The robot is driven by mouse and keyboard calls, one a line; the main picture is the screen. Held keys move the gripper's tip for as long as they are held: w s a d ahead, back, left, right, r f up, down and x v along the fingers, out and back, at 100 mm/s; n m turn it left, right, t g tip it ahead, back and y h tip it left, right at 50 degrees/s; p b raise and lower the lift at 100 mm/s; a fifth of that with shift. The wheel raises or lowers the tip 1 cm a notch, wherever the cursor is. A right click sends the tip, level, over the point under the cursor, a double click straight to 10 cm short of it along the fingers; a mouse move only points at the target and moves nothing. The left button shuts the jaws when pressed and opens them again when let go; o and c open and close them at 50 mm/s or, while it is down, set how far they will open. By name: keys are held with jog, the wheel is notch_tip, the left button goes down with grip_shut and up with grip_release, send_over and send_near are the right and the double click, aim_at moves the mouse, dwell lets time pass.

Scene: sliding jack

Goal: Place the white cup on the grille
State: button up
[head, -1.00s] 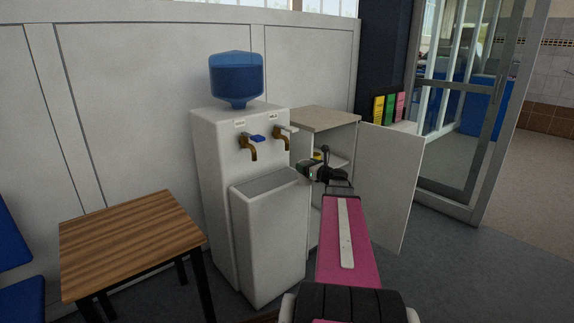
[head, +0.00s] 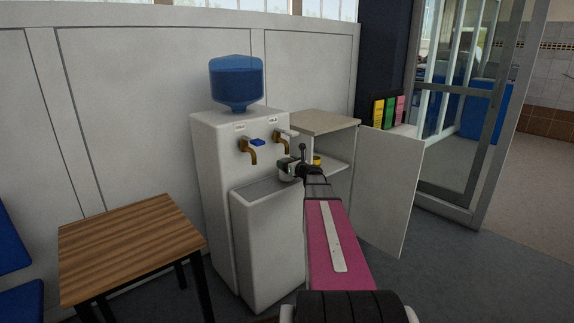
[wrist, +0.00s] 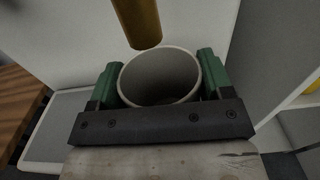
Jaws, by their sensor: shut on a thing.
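The white cup (wrist: 158,60) is between the green fingers of my gripper (wrist: 160,78) in the wrist view, with its open mouth towards the camera. The gripper is shut on it. In the head view my gripper (head: 291,170) is at the right end of the dispenser's grille (head: 258,192), below the right tap (head: 281,143). The cup is small and hard to make out there. The wrist view shows a brass tap spout (wrist: 138,22) just beyond the cup's rim and the grey grille (wrist: 68,112) to the left. I cannot tell whether the cup touches the grille.
A wooden table (head: 130,235) is at left.

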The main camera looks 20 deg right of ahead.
jog(key=shift+f, duration=0.35)
jog(key=o, duration=0.9)
jog(key=shift+r, duration=0.1)
jog(key=shift+s+r, duration=0.15)
jog(key=shift+s, duration=0.05)
jog(key=v, duration=1.1)
jog(key=shift+s+d, duration=0.15)
jog(key=shift+s, duration=0.2)
